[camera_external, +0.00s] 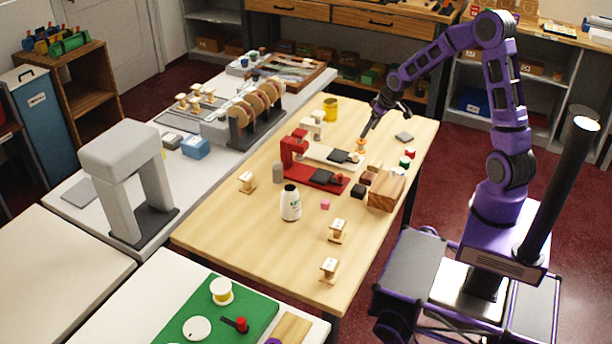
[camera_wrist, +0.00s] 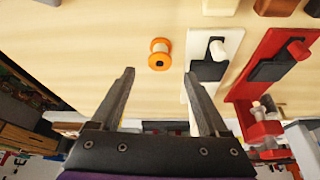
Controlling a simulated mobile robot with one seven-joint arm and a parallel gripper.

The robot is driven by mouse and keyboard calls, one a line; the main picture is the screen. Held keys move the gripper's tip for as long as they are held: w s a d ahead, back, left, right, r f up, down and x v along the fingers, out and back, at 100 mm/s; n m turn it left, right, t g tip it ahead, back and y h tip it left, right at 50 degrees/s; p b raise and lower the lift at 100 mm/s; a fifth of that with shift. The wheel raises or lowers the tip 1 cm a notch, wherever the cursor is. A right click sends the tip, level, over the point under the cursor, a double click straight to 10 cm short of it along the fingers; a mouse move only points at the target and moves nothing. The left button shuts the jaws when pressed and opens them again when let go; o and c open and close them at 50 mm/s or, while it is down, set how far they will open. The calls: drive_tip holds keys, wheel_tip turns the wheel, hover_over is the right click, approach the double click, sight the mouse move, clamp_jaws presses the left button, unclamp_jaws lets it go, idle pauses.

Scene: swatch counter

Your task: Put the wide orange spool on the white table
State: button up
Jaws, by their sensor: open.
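The orange spool (camera_external: 361,145) stands on the wooden table near its far right part, just below my gripper (camera_external: 366,134). In the wrist view the spool (camera_wrist: 159,55) has orange ends and a pale middle. It lies between the lines of my open fingers (camera_wrist: 160,73), a little beyond the tips, with nothing held. White tabletops show at the left: a bare one (camera_external: 60,262) at the lower left, one with a green mat (camera_external: 155,300) at the bottom, and a long one (camera_external: 75,205) behind. I cannot tell which is the task's white table.
A red device (camera_external: 316,182) and a white device (camera_external: 327,155) stand close beside the spool. A wooden block (camera_external: 386,192), a white bottle (camera_external: 290,203) and several wooden spools stand on the wooden table. A grey arch (camera_external: 128,180) rises from the long white table.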

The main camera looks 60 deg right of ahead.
drive_tip(key=v, duration=0.3)
drive_tip(key=shift+r, duration=0.1)
drive_tip(key=shift+o, duration=0.6)
drive_tip(key=shift+s+r, duration=0.25)
drive_tip(key=shift+r, duration=0.25)
drive_tip(key=m+h, duration=0.1)
drive_tip(key=m, duration=0.3)
approach(362, 141)
drive_tip(key=shift+g, duration=0.3)
drive_tip(key=x, duration=0.5)
drive_tip(key=shift+a+b, duration=0.2)
drive_tip(key=shift+b, duration=0.2)
drive_tip(key=shift+w+b+x, duration=0.1)
drive_tip(key=shift+b+x, duration=0.1)
drive_tip(key=shift+x, duration=1.2)
drive_tip(key=shift+w+b+x, duration=0.15)
drive_tip(key=shift+x, duration=1.25)
drive_tip(key=shift+d+r, duration=0.1)
drive_tip(key=shift+d, duration=0.05)
clamp_jaws()
